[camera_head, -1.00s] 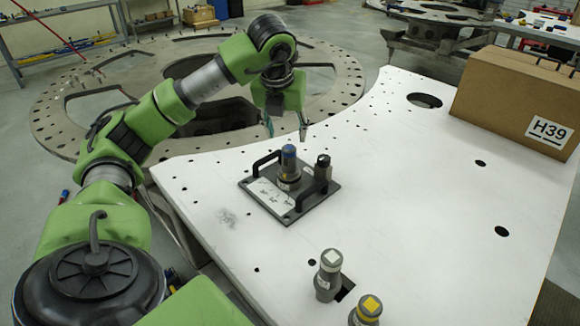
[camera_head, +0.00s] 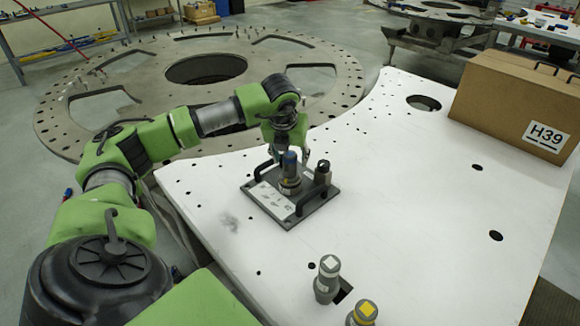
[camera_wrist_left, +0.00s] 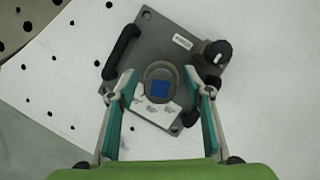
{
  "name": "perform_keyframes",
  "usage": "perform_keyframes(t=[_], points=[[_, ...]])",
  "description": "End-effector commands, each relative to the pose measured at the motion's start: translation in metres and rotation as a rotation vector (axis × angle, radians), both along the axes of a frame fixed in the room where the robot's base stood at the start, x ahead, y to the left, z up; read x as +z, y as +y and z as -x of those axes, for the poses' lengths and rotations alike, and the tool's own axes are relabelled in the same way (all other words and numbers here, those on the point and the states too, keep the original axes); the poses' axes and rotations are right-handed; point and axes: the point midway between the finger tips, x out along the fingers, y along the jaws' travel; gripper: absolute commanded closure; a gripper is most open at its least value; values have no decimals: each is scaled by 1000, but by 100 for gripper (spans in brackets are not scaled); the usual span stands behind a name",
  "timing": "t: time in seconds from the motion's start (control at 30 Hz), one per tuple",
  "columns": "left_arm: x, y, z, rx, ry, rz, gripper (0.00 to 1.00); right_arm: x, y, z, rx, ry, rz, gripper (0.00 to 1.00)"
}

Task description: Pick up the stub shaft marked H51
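A stub shaft with a blue top (camera_head: 289,172) stands upright on a dark plate with two handles (camera_head: 312,207). The blue top shows from above in the left wrist view (camera_wrist_left: 160,89). I cannot read H51 on any shaft. My left gripper (camera_head: 288,157) is open above the plate, pointing down. In the left wrist view its fingers (camera_wrist_left: 161,92) lie on either side of the blue-topped shaft, with gaps. A second, dark-topped shaft (camera_head: 322,173) stands on the same plate. It also shows in the left wrist view (camera_wrist_left: 217,52). My right gripper is not in view.
A white-topped shaft (camera_head: 327,279) and a yellow-topped shaft (camera_head: 363,314) stand near the front of the white table (camera_head: 420,220). A cardboard box marked H39 (camera_head: 500,95) stands at the back right. The table's middle right is clear apart from holes.

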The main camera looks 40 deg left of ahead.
Motion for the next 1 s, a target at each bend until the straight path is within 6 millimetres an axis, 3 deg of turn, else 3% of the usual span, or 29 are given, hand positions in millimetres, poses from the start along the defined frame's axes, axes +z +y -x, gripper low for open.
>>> perform_keyframes(t=[0.03,0.17,0.2,0.63,1.0], points=[[0,0,0,0,0,1,64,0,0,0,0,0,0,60],[0,0,0,0,0,1,98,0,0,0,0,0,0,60],[0,0,0,0,0,1,100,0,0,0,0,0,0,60],[11,0,-2,0,-7,1,100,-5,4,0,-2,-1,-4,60],[78,-1,-2,0,-10,1,100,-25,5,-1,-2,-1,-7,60]])
